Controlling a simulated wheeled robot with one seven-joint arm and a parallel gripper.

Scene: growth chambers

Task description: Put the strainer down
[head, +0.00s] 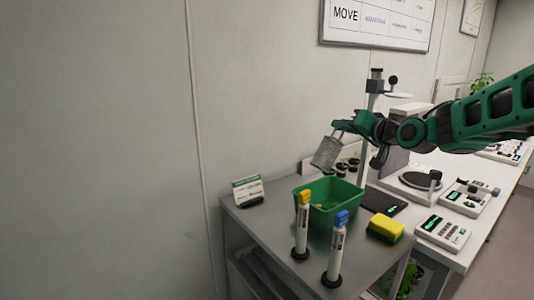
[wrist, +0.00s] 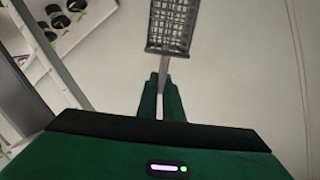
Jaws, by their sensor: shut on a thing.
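The strainer (head: 327,153) is a grey mesh basket on a thin handle. My gripper (head: 341,127) is shut on its handle and holds it in the air, tilted, above the back of the green bin (head: 349,193). In the wrist view the strainer's mesh basket (wrist: 172,27) sticks out beyond the fingers of my gripper (wrist: 161,88), with the handle between them. The strainer touches nothing else that I can see.
On the grey table (head: 258,222) stand a white tube with a yellow cap (head: 302,225), one with a blue cap (head: 337,250), a small sign (head: 248,190) and a yellow sponge (head: 385,229). Dark round items sit behind the bin. Lab devices (head: 443,232) fill the bench at right.

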